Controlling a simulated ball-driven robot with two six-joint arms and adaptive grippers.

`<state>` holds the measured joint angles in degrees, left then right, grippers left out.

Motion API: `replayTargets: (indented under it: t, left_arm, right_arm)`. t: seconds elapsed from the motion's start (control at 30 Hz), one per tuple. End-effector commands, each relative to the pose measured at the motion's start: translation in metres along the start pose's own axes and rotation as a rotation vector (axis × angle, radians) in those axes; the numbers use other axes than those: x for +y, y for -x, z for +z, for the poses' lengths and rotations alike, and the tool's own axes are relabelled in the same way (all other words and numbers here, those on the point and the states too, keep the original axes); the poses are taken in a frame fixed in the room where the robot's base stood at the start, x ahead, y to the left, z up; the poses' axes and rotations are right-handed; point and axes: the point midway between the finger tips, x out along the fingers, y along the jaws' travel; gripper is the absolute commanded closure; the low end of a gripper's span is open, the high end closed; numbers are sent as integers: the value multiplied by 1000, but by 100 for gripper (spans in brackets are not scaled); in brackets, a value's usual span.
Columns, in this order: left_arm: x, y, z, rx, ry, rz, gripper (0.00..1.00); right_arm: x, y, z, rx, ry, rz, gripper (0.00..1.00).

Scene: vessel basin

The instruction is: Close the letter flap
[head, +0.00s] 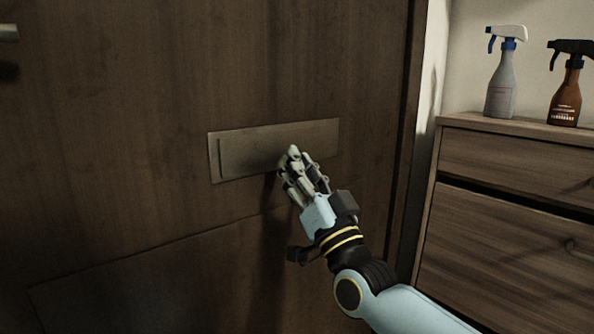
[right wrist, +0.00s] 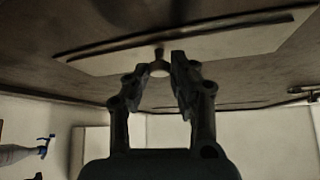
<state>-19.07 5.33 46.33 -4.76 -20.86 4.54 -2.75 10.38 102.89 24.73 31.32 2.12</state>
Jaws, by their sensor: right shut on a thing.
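The letter flap (head: 250,150) is a thin, dull metal rectangle in a slightly larger plate (head: 214,165) on the dark wooden door (head: 130,90). It looks close to flat against the plate; I cannot tell whether a small gap remains. In the right wrist view the flap (right wrist: 230,45) shows as a pale panel beyond the fingers. My right gripper (head: 297,155) is at the lower right part of the flap, its fingertips against it. In the right wrist view the gripper (right wrist: 160,70) is closed on a small part at the flap, partly hidden by the fingers. My left gripper is out of view.
A wooden cabinet (head: 505,220) stands right of the door frame. A grey spray bottle (head: 501,85) and a brown one (head: 566,95) stand on it. A door handle (head: 8,32) shows at the upper left. The door left of the flap is clear.

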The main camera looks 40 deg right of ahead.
Motion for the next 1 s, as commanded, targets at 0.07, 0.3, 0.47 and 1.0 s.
replayTargets:
  t: [0.07, 0.3, 0.47, 1.0]
  left_arm:
    - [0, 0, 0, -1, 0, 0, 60]
    - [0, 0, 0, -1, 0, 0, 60]
    - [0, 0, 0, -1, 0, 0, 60]
    - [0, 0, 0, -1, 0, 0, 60]
  right_arm:
    - [0, 0, 1, -3, 1, -1, 100]
    - [0, -1, 1, -2, 1, -1, 100]
    - [0, -1, 0, -1, 1, -1, 59]
    - [0, 33, 0, -4, 2, 1, 55]
